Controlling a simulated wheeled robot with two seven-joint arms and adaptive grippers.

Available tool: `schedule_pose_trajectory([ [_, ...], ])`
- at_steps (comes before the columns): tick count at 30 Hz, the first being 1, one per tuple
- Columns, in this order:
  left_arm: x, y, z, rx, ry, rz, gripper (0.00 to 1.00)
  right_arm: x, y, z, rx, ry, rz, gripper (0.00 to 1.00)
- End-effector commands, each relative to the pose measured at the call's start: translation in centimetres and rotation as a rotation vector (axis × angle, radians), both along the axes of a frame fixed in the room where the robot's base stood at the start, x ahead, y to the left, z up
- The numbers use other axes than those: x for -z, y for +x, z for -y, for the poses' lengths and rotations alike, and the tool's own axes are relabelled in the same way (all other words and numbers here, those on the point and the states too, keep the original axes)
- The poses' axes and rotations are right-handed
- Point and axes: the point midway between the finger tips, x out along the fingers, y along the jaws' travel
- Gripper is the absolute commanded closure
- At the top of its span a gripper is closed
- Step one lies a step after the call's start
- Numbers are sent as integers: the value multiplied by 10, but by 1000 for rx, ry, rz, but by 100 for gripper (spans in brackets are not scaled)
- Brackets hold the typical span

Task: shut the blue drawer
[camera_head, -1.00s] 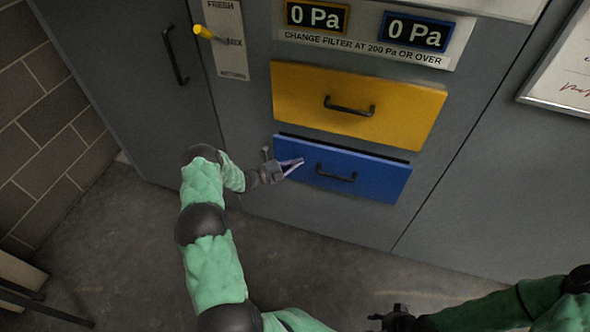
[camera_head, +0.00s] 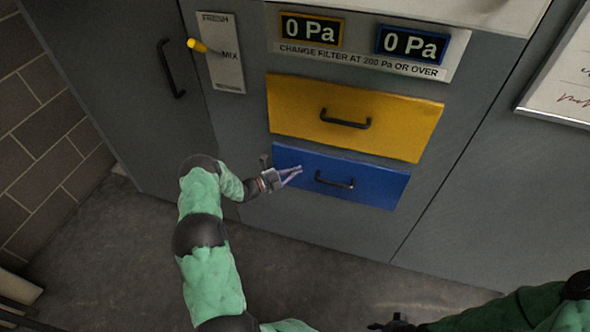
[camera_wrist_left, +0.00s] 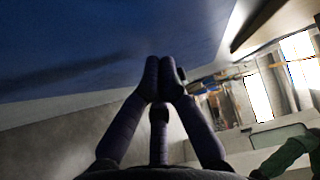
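The blue drawer (camera_head: 370,185) sits low in the grey cabinet, below the yellow drawer. Its front looks flush with the cabinet, with no dark gap along its top edge. My left gripper (camera_head: 297,172) is at the left part of the blue front, left of its black handle (camera_head: 335,181). In the left wrist view the fingertips (camera_wrist_left: 160,68) are together with nothing between them, close against the blue front (camera_wrist_left: 100,50); I cannot tell whether they touch it. My right gripper (camera_head: 396,324) is partly cut off at the bottom edge, its fingers unclear.
The yellow drawer (camera_head: 355,118) is directly above and looks shut. A grey door with a black handle (camera_head: 170,68) and a yellow knob (camera_head: 198,45) are at upper left. Floor (camera_head: 330,275) in front of the cabinet is clear.

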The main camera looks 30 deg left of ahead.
Motion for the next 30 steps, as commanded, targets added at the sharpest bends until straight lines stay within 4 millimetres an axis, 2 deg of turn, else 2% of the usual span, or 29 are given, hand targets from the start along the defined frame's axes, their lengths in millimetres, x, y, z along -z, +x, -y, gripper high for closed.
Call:
schedule_pose_trajectory([
  [5, -2, -22, 13, 8, -6, -5, 100, -17, 0, 0, 0, 0, 0, 56],
  [6, -1, -30, 4, 4, -3, -5, 100, -18, 0, 0, 0, 0, 0, 56],
  [12, 0, -67, -15, 6, -5, -6, 100, -28, 0, 0, 0, 0, 0, 56],
  [18, 1, -93, -30, 7, -4, -5, 100, -34, 0, 0, 0, 0, 0, 56],
  [24, 1, -105, -36, 9, -5, -4, 100, -36, 0, 0, 0, 0, 0, 56],
  [30, 2, -106, -36, 10, -4, -5, 100, -36, 0, 0, 0, 0, 0, 56],
])
